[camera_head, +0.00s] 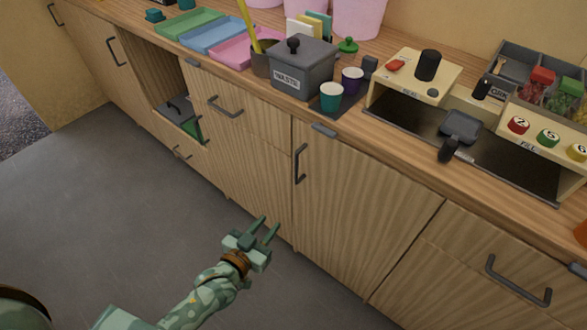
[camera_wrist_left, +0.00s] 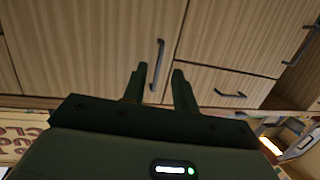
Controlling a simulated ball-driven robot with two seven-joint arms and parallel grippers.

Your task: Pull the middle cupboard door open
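The middle cupboard door (camera_head: 355,210) is wood-grained and looks shut, flush with the fronts beside it. Its dark upright bar handle (camera_head: 299,164) sits near its upper left edge. My left gripper (camera_head: 266,230) is open and empty, in front of the cupboards, below and left of the handle and apart from it. In the left wrist view the handle (camera_wrist_left: 157,64) shows beyond the two fingers (camera_wrist_left: 160,82), with nothing between them. My right gripper is in neither view.
A drawer front with a bar handle (camera_head: 226,107) is left of the door, and another handle (camera_head: 518,281) is at the right. An open compartment (camera_head: 180,110) is further left. The worktop holds a grey waste bin (camera_head: 302,72), cups and trays. The floor (camera_head: 110,215) is clear.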

